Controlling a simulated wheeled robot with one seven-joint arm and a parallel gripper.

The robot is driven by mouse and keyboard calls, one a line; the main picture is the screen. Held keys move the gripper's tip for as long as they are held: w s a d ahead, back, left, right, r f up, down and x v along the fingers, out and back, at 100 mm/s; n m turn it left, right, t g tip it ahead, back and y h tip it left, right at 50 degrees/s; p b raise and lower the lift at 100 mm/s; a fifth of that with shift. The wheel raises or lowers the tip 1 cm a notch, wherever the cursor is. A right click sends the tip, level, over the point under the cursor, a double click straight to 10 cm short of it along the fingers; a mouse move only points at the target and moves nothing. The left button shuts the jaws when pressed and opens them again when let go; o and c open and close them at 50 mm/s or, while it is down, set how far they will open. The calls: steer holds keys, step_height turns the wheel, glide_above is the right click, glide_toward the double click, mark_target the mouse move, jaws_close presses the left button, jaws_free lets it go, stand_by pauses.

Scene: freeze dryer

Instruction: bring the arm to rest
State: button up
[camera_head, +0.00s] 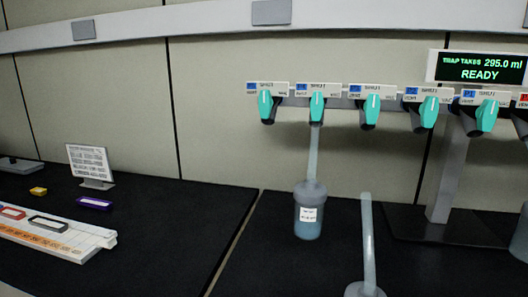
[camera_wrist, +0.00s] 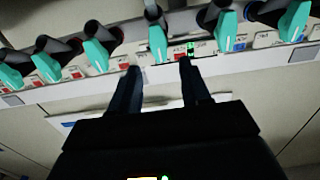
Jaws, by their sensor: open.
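My gripper (camera_wrist: 160,67) shows in the wrist view with its two dark fingers apart and nothing between them. Beyond the fingertips is a row of teal valve handles; one teal handle (camera_wrist: 157,44) lies just past the gap, apparently not touched. The head view does not show my gripper. There the valve row has several teal handles, such as the leftmost handle (camera_head: 265,106) and the second handle (camera_head: 317,106), with small labels above. A flask (camera_head: 308,219) with blue-grey content and a white label hangs on a pale tube below the second handle.
A display (camera_head: 480,69) reads "TRAP TAKES 295.0 ml READY". A pale tube (camera_head: 367,235) stands up from another vessel at the front. On the left bench are a sign (camera_head: 90,163), a purple piece (camera_head: 94,202), a yellow piece (camera_head: 38,191) and a white rack (camera_head: 75,238). The bench between is clear.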

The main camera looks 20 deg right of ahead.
steer(key=w+a+f+y, duration=0.1)
steer(key=w+a+f, duration=0.1)
steer(key=a+f, duration=0.35)
steer(key=w+a+f, duration=0.2)
steer(key=a+f, duration=0.1)
steer(key=f, duration=0.5)
steer(key=s+a+f+y, duration=0.1)
steer(key=s+a+f, duration=0.1)
steer(key=a+f, duration=0.3)
steer(key=s+a+f+n+y, duration=0.1)
steer(key=s+a+f, duration=0.2)
steer(key=a+f, duration=0.3)
steer(key=s+a+f+n+y, duration=0.1)
steer(key=s+a+f, duration=0.2)
steer(key=a+f, duration=0.3)
steer(key=shift+s+a+f+y, duration=0.1)
steer(key=shift+a+y, duration=0.2)
steer(key=shift+a, duration=0.95)
steer(key=s+a+n+y, duration=0.2)
steer(key=s+a, duration=0.3)
steer(key=s, duration=0.3)
steer(key=s+a+f+n+y, duration=0.1)
steer(key=s+a+n+y, duration=0.1)
steer(key=s+a, duration=0.4)
steer(key=s, duration=0.2)
steer(key=shift+s+f+g+y, duration=0.15)
steer(key=shift+s+g+y, duration=0.15)
steer(key=shift+s, duration=0.1)
